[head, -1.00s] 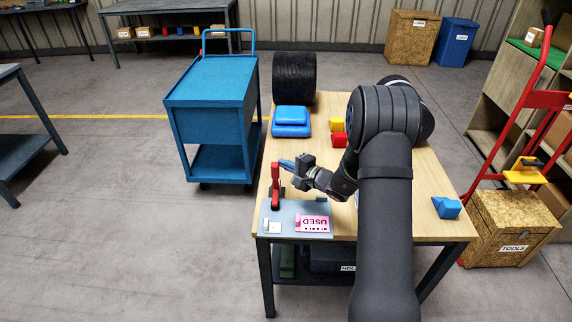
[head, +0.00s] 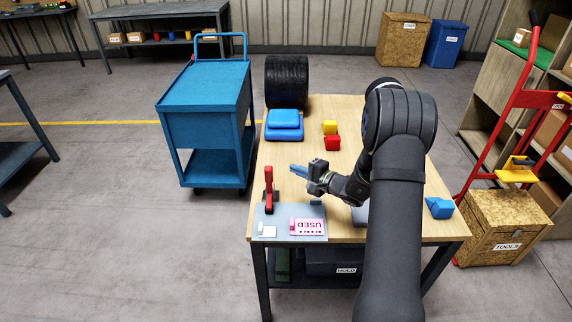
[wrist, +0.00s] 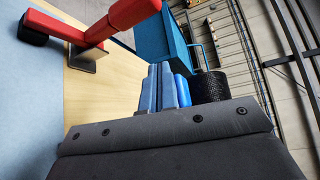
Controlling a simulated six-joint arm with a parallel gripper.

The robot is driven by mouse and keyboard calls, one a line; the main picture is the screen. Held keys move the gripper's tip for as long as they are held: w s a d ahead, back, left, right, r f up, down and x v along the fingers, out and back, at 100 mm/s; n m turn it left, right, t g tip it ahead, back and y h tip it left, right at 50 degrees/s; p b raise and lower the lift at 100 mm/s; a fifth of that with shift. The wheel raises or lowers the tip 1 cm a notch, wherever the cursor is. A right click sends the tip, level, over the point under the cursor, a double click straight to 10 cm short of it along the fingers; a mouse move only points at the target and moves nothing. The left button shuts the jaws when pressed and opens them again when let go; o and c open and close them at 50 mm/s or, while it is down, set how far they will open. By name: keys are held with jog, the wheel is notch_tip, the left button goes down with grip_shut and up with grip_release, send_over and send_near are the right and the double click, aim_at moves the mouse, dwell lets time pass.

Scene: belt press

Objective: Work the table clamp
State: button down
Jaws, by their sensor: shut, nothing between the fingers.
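The red table clamp (head: 268,188) stands at the left front of the wooden table, beside a grey plate (head: 262,224). Its red handle points up. It also shows in the wrist view (wrist: 120,18), with a black foot (wrist: 33,30) that appears to be at the grey plate. My gripper (head: 294,169) is to the right of the clamp and a little behind it, apart from it. Its blue fingers (wrist: 160,90) are shut with nothing between them. A pink card marked USED (head: 307,226) and a small white piece (head: 268,231) lie on the plate.
A blue piece (head: 439,208) lies at the right. A blue cart (head: 205,120) stands left of the table.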

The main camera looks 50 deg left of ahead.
jog(key=shift+w+d+f, duration=0.1)
jog(key=shift+w+d, duration=0.05)
jog(key=shift+d, duration=1.05)
jog(key=shift+a, duration=0.1)
jog(key=s+a, duration=0.3)
jog(key=a, duration=0.4)
jog(key=shift+s, duration=0.4)
jog(key=shift+w+a, duration=0.1)
jog(key=shift+a, duration=0.05)
